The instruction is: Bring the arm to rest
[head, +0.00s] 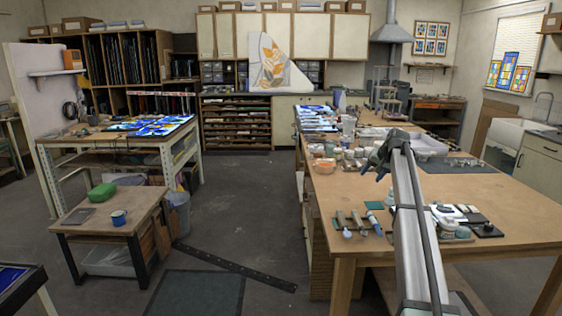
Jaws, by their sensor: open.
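My gripper (377,164) is at the far end of my arm, seen from behind above the left part of the large wooden table (480,191). Its fingers point down and to the left. It is open, and I see nothing held between the fingers. It is small in the head view, so its exact height above the table cannot be told. My arm stretches forward from the bottom right of the view.
Jars and bowls (345,158) crowd the table beyond my gripper. Brushes and small bottles (362,222) lie at its near left. Open floor (235,190) lies between the tables.

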